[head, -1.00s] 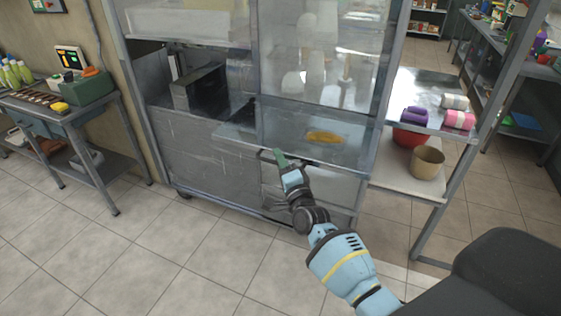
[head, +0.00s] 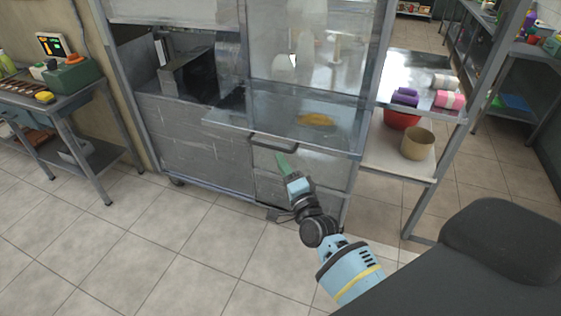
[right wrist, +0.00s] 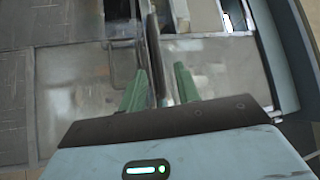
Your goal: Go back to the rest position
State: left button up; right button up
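My right gripper (head: 282,161) has green fingers and is just below and right of a dark drawer handle (head: 273,143) on the front of the metal cabinet, apart from it in the head view. In the right wrist view my right gripper (right wrist: 160,85) has its two fingers spread, with nothing held between them. A dark edge of the cabinet front shows beyond the gap. My left gripper is not in view.
The glass-sided press cabinet (head: 200,150) stands ahead. A yellow item (head: 314,120) shows inside. A side table (head: 60,118) is at the left. A shelf with a red bowl (head: 400,118) and a tan pot (head: 417,143) is at the right. The tiled floor (head: 170,250) in front is clear.

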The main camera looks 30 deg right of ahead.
dwell(0.4)
jog(key=s+a+f+n+g+y+p, duration=0.1)
jog(key=s+a+f+n+g+y, duration=0.15)
jog(key=s+f+n, duration=0.5)
jog(key=s+a+f+n+g+y, duration=0.1)
jog(key=s+a+f+n+g, duration=0.3)
jog(key=s+f, duration=0.65)
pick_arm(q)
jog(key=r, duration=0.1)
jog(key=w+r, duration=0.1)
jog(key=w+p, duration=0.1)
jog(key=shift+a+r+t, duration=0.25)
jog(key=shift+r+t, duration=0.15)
pick_arm(e)
jog(key=s+a+f+n+g, duration=0.1)
jog(key=s+f+n+g, duration=0.1)
jog(key=s, duration=0.8)
jog(key=s+a+f+n+g, duration=0.1)
jog(key=s+f+n+g, duration=0.1)
jog(key=s, duration=0.9)
jog(key=n+g, duration=0.1)
jog(key=n, duration=0.1)
jog(key=shift+s+a+n, duration=0.15)
jog(key=shift+s+n, duration=0.05)
jog(key=shift+n, duration=0.15)
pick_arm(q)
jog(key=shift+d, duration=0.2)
pick_arm(e)
jog(key=shift+h, duration=0.25)
jog(key=shift+f, duration=0.1)
